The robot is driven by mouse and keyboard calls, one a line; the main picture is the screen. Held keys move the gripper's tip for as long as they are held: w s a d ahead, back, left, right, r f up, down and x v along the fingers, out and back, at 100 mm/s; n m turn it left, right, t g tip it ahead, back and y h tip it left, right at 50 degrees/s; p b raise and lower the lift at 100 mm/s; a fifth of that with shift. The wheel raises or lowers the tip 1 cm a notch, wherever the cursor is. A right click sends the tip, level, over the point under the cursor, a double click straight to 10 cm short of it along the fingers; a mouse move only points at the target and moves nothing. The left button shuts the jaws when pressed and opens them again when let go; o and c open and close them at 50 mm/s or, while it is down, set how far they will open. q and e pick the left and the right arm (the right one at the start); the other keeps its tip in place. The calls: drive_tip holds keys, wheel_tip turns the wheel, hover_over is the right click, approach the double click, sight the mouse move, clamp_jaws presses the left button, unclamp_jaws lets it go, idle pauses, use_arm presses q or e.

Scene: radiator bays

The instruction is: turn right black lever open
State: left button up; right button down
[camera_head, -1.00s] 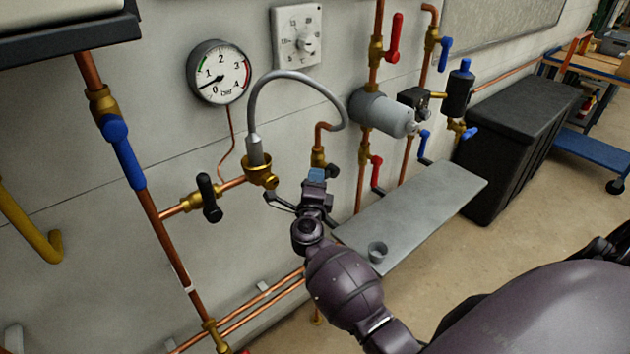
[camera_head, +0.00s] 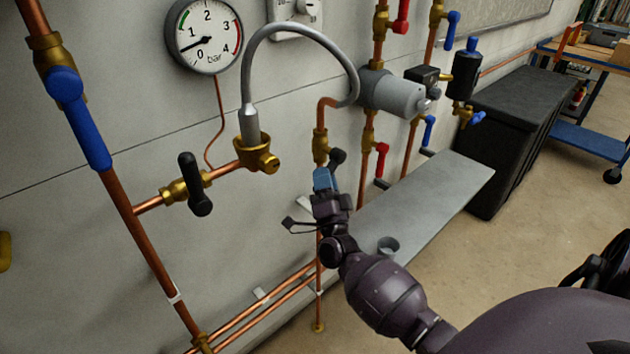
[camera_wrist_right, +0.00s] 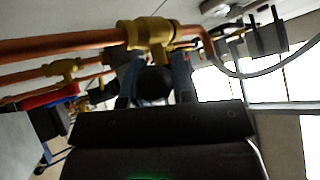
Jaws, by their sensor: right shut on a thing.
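The right black lever (camera_head: 338,156) is on a brass valve (camera_head: 321,146) at the foot of the bent copper pipe, right of the grey hose. My right gripper (camera_head: 325,180) is at this lever, its blue fingers just below and left of the lever's round end. In the right wrist view the lever's dark end (camera_wrist_right: 153,84) sits between the two blue fingers (camera_wrist_right: 183,76), below the brass valve body (camera_wrist_right: 150,33). The gripper is shut on it. The fingers hide part of the lever. My left gripper is out of view.
The grey hose (camera_head: 300,32) arches above my right gripper. A red-handled valve (camera_head: 381,160) and a grey cylinder (camera_head: 393,92) are close on the right. A pressure gauge (camera_head: 204,36) is upper left.

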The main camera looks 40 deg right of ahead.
drive_tip(key=n+t+y, duration=0.1)
drive_tip(key=n, duration=0.1)
drive_tip(key=f+n+y+b, duration=0.1)
drive_tip(key=shift+d+f+n+t+y, duration=0.3)
drive_tip(key=shift+d+n+t+y, duration=0.1)
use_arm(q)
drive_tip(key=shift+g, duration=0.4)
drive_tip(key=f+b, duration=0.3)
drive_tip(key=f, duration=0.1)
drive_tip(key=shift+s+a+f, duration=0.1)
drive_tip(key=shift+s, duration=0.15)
use_arm(e)
drive_tip(key=d+n+y, duration=0.1)
drive_tip(key=n+y, duration=0.4)
drive_tip(key=d+n+t+y, duration=0.1)
drive_tip(key=n+y, duration=0.4)
drive_tip(key=n, duration=0.1)
drive_tip(key=d+n+y, duration=0.1)
drive_tip(key=n+y, duration=0.4)
drive_tip(key=shift+w+d+f+n+y, duration=0.15)
drive_tip(key=shift+d+n+y, duration=0.05)
drive_tip(key=shift+n+y, duration=0.2)
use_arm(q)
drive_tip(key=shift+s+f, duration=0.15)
use_arm(e)
drive_tip(key=c, duration=0.9)
unclamp_jaws()
